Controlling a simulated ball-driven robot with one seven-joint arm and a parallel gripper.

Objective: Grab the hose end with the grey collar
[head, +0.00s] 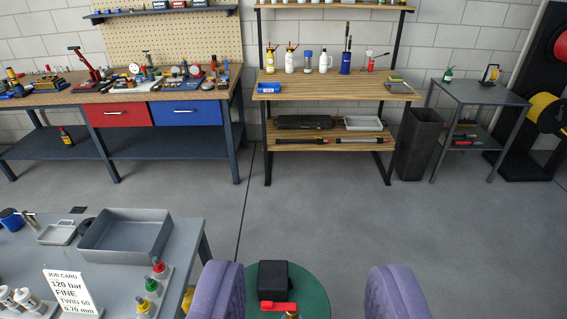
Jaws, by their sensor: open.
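I cannot make out a hose end with a grey collar in this view. My gripper (306,285) shows at the bottom as two purple padded fingers set wide apart, with nothing held between them. Below and beyond the gap is a round green top (318,284) with a black box (273,280) on it. A red lever (279,306) and part of a brass-coloured fitting (291,315) show at the bottom edge, partly cut off.
A grey table (190,262) at lower left holds a grey tray (125,236), a job card (73,292) and bottles. Workbenches line the back wall. A dark bin (417,145), side table (475,93) and reel rack (518,110) stand right. Floor at right is clear.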

